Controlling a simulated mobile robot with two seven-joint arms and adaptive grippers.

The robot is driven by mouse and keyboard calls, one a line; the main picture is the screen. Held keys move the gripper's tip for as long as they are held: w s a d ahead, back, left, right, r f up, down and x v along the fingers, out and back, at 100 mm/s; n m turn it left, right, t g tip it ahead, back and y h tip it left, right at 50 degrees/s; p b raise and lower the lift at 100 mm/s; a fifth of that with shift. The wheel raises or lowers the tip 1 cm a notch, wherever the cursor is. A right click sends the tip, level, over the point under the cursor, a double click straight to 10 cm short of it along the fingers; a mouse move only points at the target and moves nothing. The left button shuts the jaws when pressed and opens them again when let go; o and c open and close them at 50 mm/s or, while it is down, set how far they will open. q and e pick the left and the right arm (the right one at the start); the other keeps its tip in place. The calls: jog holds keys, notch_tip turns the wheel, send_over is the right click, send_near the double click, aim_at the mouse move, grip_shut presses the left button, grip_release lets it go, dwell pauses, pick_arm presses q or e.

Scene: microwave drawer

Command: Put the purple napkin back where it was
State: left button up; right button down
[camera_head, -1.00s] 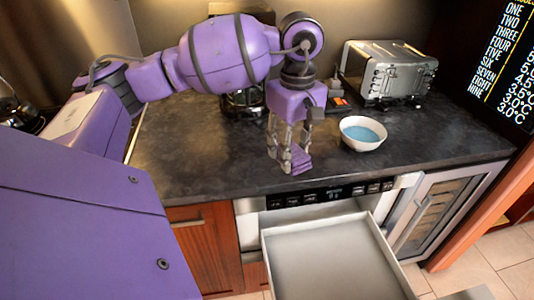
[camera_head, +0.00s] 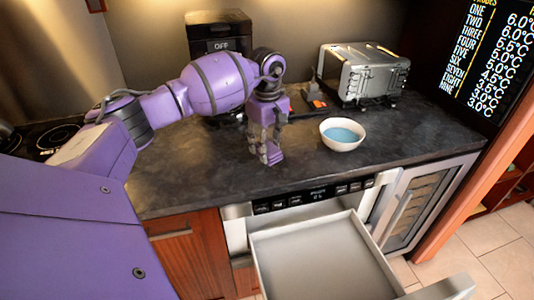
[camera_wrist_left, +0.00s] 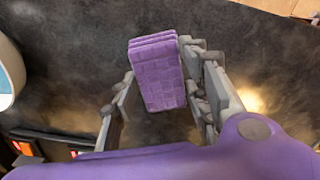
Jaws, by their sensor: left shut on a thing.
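The purple napkin (camera_head: 273,157) is a folded, layered block with a woven pattern. It also shows in the left wrist view (camera_wrist_left: 158,75), between the fingers. My left gripper (camera_head: 267,152) points down over the dark counter, left of the bowl, and is shut on the napkin. I cannot tell whether the napkin touches the counter or hangs just above it. My right gripper is in neither view.
A white bowl with blue contents (camera_head: 342,134) stands right of the gripper. A silver toaster oven (camera_head: 361,73) and a black coffee maker (camera_head: 218,32) stand behind. An open drawer (camera_head: 325,268) juts out below the dark counter (camera_head: 205,170), whose front left is clear.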

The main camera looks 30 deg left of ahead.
pick_arm(q)
notch_tip(320, 180, down, 4)
jog(key=shift+w+a+r, duration=0.1)
jog(key=shift+w+r, duration=0.05)
jog(key=shift+r, duration=0.1)
jog(key=shift+f, duration=0.25)
jog(key=o, duration=1.1)
